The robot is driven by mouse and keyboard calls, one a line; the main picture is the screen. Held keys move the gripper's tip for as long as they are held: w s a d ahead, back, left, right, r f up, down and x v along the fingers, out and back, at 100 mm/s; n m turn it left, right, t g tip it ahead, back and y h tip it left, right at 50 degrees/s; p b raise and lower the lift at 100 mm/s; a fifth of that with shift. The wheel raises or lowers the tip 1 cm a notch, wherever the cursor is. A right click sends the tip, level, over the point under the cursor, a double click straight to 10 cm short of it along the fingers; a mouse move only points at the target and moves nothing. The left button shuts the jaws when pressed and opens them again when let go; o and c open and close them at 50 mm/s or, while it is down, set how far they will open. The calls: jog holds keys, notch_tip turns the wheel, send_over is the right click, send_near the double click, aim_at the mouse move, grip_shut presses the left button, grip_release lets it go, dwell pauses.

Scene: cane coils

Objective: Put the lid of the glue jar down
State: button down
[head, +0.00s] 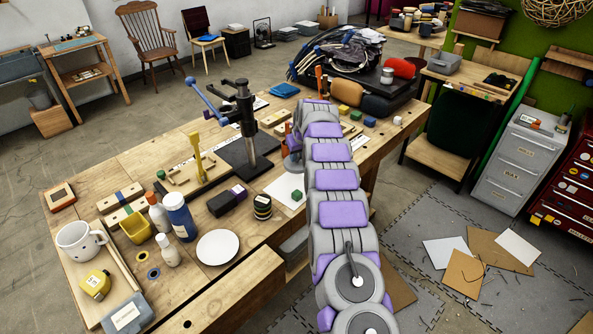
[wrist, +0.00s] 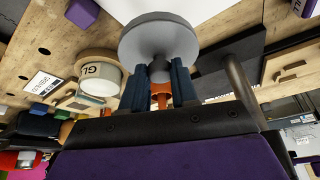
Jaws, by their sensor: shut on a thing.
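In the wrist view, my gripper (wrist: 160,88) is shut on the knob of a round grey lid (wrist: 158,38). The lid's broad disc faces away from the fingers and is clear of the glue jar. In the head view, my arm hides the jar and most of my gripper; a grey round edge (head: 292,163) shows just left of the arm, above the bench near a white sheet (head: 284,188).
A black drill-press stand (head: 247,152) stands left of my arm. A white plate (head: 217,247) and bottles lie closer. Small coloured blocks (head: 356,116) lie beyond.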

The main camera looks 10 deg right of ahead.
aim_at(295, 165)
jog(key=a+f, duration=0.1)
jog(key=f, duration=0.3)
jog(key=a+f+b, duration=0.1)
jog(key=f, duration=0.1)
jog(key=shift+w+a+f, duration=0.1)
jog(key=shift+a+f, duration=0.2)
jog(key=shift+f, duration=0.05)
jog(key=shift+d+r, duration=0.1)
jog(key=shift+d, duration=0.65)
jog(key=c, duration=1.1)
grip_release()
jog(key=shift+d, duration=0.25)
jog(key=shift+o, duration=0.8)
jog(key=shift+a, duration=0.2)
jog(key=shift+o, duration=0.4)
jog(key=shift+a, duration=0.75)
jog(key=shift+d+r, duration=0.4)
jog(key=shift+d, duration=0.1)
jog(key=p+v, duration=0.2)
jog(key=v, duration=0.9)
